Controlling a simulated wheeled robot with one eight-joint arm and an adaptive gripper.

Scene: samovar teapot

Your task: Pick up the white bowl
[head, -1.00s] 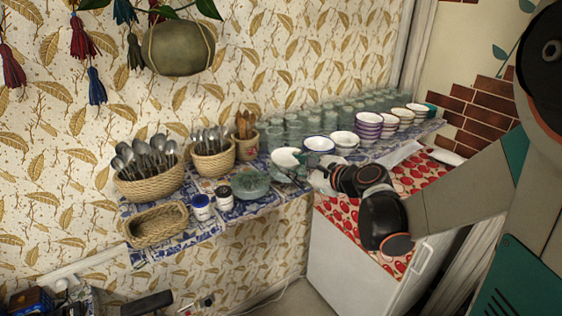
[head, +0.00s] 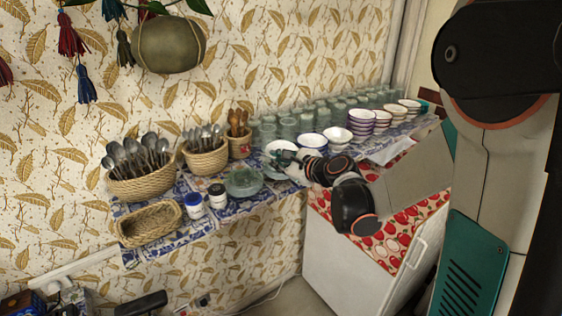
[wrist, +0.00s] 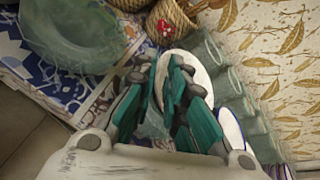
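A white bowl (head: 276,146) stands on the blue-and-white tiled shelf (head: 250,208), left of the other bowls. My gripper (head: 286,158) reaches it from the right, and its teal fingers cover part of the bowl. In the wrist view, the white bowl (wrist: 205,70) shows behind and between my gripper's fingers (wrist: 169,66). The fingertips are close together with a narrow gap at the bowl. Whether they touch or hold its rim is hidden.
Green glasses (head: 289,127) line the wall behind. A blue-rimmed bowl (head: 312,141), another white bowl (head: 337,134) and stacked purple-banded bowls (head: 361,121) stand to the right. A glass dish (head: 243,182), small jars (head: 194,206) and a cutlery basket (head: 140,186) are left.

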